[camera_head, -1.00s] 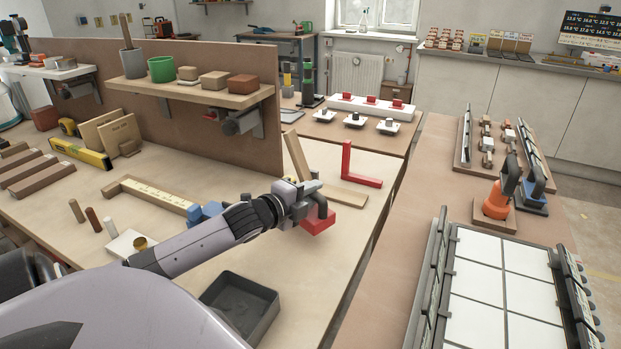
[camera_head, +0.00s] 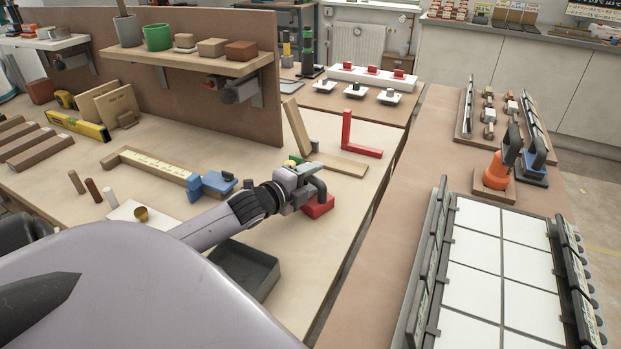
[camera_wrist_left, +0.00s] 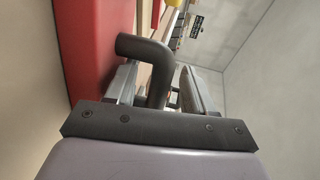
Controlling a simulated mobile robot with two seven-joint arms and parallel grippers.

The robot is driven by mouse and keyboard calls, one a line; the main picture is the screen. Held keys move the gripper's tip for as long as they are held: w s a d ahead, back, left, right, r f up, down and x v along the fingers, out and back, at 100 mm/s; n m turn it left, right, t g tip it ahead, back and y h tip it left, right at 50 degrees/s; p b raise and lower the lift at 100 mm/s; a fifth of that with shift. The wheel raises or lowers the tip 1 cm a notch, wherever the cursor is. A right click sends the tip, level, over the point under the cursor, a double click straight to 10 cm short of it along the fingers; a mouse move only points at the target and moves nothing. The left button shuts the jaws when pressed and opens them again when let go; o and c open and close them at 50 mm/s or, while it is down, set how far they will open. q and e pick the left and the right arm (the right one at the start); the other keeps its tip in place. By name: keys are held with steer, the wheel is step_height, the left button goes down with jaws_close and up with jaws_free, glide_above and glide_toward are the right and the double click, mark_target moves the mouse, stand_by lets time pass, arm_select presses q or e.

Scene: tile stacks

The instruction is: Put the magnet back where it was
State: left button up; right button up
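The magnet (camera_head: 319,209), a red block with a dark bent handle, is near the right edge of the wooden bench (camera_head: 345,195) and appears to rest on it. My left gripper (camera_head: 307,186) is at its handle. In the left wrist view, the dark handle (camera_wrist_left: 158,75) stands between the two fingers (camera_wrist_left: 160,88), with narrow gaps beside it, so the fingers look open around it. The red body (camera_wrist_left: 95,45) shows at the left there. The magnet's underside is hidden. My right gripper is not in view.
A dark open tray (camera_head: 246,268) lies in front of the arm. A blue clamp-like tool (camera_head: 212,184) is left of the gripper. A red angle piece (camera_head: 348,135) and a wooden square (camera_head: 335,163) lie behind the magnet.

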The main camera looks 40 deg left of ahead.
arm_select(q)
steer(key=shift+r, duration=0.15)
steer(key=shift+s, duration=0.6)
steer(key=s+r, duration=0.2)
steer(key=s, duration=0.8)
steer(key=shift+s+d+r+p, duration=0.15)
steer(key=shift+s+d+p, duration=0.1)
steer(key=shift+p, duration=0.15)
